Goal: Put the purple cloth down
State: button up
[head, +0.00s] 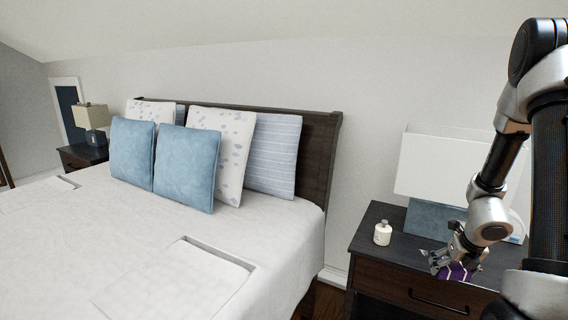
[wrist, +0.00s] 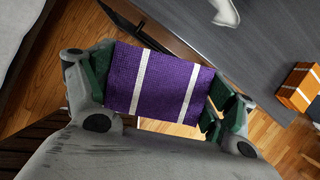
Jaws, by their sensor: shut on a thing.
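The purple cloth (wrist: 170,84) with white stripes is held between the green-padded fingers of my gripper (wrist: 158,92). In the head view, my gripper (head: 452,257) is at the right, in front of the nightstand (head: 398,249), with a small part of the purple cloth (head: 457,272) showing below it. In the wrist view, the dark nightstand top (wrist: 215,52) lies beyond the cloth, and wooden floor shows below and beside it. I cannot tell the cloth's exact height over the nightstand edge.
A white bottle (head: 382,234) stands on the nightstand, left of a lamp (head: 437,168) with a blue base. An orange striped item (wrist: 298,88) is at the right of the wrist view. The bed (head: 150,235) with pillows fills the left. Bare nightstand top shows around the bottle.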

jog(key=n+y, duration=0.1)
jog(key=n, duration=0.1)
jog(key=w+a+n, duration=0.1)
jog(key=n, duration=0.1)
jog(key=a+n+y, duration=0.1)
jog(key=n, duration=0.1)
jog(key=shift+w+r+y, duration=0.3)
jog(key=shift+w+r, duration=0.05)
jog(key=shift+r, duration=0.05)
jog(key=w+a+r+n+g+h, duration=0.1)
jog(key=a+n+g, duration=0.3)
jog(key=a+n, duration=0.5)
jog(key=w+a+r+n+g, duration=0.1)
jog(key=a+n+g, duration=0.4)
jog(key=n, duration=1.8)
jog(key=w+a, duration=0.1)
jog(key=a, duration=0.3)
jog(key=shift+w+a+h, duration=0.25)
jog(key=shift+a+h, duration=0.15)
